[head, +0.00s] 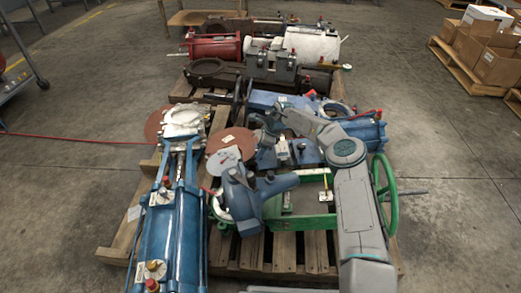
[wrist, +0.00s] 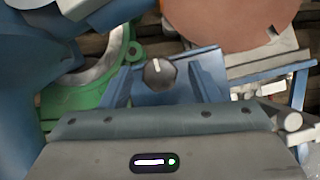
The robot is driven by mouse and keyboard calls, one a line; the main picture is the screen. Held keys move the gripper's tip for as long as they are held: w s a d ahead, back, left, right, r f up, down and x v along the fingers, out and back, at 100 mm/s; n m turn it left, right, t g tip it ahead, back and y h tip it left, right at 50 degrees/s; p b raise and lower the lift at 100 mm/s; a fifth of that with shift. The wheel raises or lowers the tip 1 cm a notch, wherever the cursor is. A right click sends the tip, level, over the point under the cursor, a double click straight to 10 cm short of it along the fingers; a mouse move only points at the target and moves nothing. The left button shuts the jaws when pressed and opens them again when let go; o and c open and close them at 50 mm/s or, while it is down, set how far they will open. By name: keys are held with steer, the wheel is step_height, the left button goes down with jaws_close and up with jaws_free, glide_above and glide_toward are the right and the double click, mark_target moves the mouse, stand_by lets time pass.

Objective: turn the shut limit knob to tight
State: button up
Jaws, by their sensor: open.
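The knob (wrist: 160,74) is a small dark round dial with a white pointer mark. It sits on a blue part in the wrist view, its mark pointing up and slightly left. Any labels around it are too small to read. My gripper (wrist: 161,88) is open, its two blue-grey fingers on the left and right of the knob's blue mount. No contact with the knob shows. In the head view my grey arm reaches over the middle of the pallet, and its end (head: 272,138) is among blue valve parts. I cannot make out the knob there.
A blue valve body (head: 255,200) with a green flange (wrist: 75,95) stands close by. A brown disc (head: 230,142) lies near the arm's end. A green handwheel (head: 384,190) is at right, and a long blue cylinder (head: 165,240) at left.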

steer(key=c, duration=1)
steer(key=shift+r+p, duration=0.15)
steer(key=shift+p, duration=0.2)
